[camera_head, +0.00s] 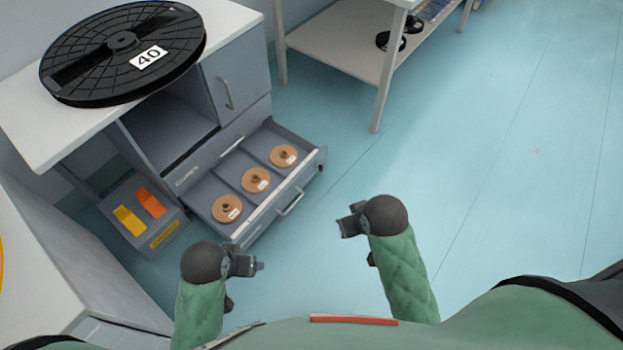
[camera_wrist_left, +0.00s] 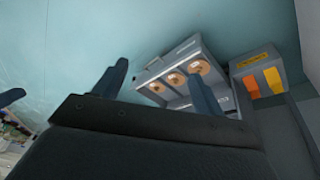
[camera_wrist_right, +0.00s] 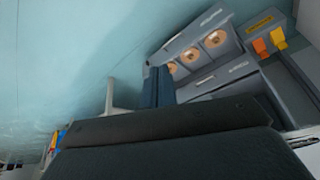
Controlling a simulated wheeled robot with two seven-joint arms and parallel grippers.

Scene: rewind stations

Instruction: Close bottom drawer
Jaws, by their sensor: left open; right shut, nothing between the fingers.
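The bottom drawer (camera_head: 240,193) of the grey cabinet is pulled out and holds three copper-coloured reels in separate compartments. Its front has a bar handle (camera_head: 290,203). The drawer also shows in the left wrist view (camera_wrist_left: 163,62) and the right wrist view (camera_wrist_right: 222,20). My left gripper (camera_head: 258,266) is open and empty, in front of the drawer's near left corner and apart from it. My right gripper (camera_head: 345,221) is shut and empty, to the right of the drawer front and apart from it. In the right wrist view its fingers (camera_wrist_right: 159,86) lie together.
A large black reel marked 40 (camera_head: 125,50) lies on the cabinet top. A grey box (camera_head: 125,190) with yellow and orange pieces stands left of the drawer. A white table (camera_head: 345,45) is behind. The blue floor (camera_head: 500,150) to the right is clear.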

